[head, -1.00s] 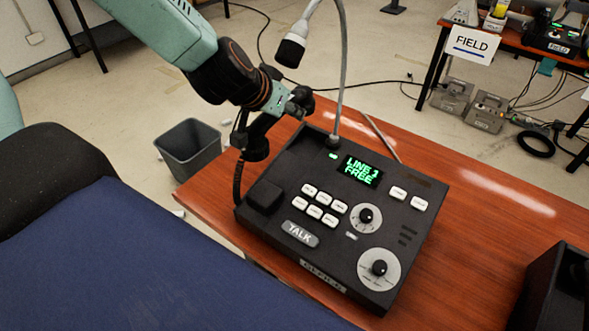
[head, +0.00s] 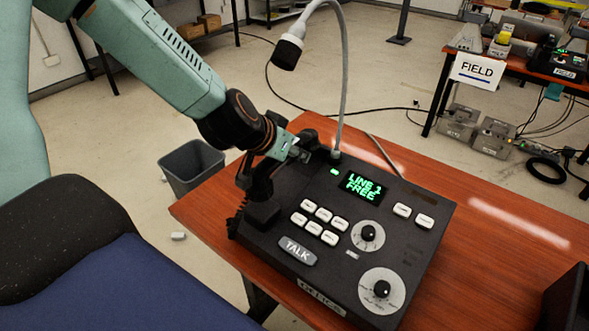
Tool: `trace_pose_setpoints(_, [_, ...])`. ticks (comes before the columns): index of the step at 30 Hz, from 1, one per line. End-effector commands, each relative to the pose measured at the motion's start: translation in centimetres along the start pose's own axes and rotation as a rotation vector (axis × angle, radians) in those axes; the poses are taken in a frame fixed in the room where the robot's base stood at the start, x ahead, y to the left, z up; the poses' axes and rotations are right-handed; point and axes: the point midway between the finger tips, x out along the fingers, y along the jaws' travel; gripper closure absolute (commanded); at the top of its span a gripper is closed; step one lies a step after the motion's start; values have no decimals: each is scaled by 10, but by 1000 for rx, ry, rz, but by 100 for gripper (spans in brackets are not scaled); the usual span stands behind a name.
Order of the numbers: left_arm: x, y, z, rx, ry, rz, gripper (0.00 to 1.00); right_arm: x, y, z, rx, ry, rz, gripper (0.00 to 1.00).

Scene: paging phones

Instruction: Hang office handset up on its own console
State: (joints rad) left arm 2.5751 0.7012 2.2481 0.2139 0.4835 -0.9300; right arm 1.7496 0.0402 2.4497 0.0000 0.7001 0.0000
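The office console (head: 410,240) is a black desk unit on the wooden desk, with a green screen reading "LINE 1 FREE", white buttons, a TALK key and two dials. My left gripper (head: 284,150) is over the console's back left side and looks shut on the black handset (head: 261,181). The handset is at the console's left edge, just above or on the raised cradle block (head: 263,214). I cannot tell whether it touches the cradle. The gripper's fingertips are partly hidden against the dark handset. A coiled cord (head: 235,224) hangs at the left edge. My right gripper is not in view.
A gooseneck microphone (head: 288,52) rises from the console's back, close to my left arm. A grey bin (head: 192,167) stands on the floor left of the desk (head: 500,235). Another desk with a FIELD sign (head: 477,71) is at the back right.

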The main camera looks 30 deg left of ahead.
Motion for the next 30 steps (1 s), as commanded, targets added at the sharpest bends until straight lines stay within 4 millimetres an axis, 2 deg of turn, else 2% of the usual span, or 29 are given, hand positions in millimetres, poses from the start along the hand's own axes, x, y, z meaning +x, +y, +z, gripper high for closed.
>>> trace_pose_setpoints(9, [25,2,26,3,-2,0,100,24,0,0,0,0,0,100])
trace_pose_setpoints(22, [28,2,27,3,0,0,100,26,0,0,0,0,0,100])
trace_pose_setpoints(23, [27,2,28,2,-1,0,67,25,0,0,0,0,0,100])
trace_pose_setpoints(30, [27,2,27,2,-1,1,47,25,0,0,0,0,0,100])
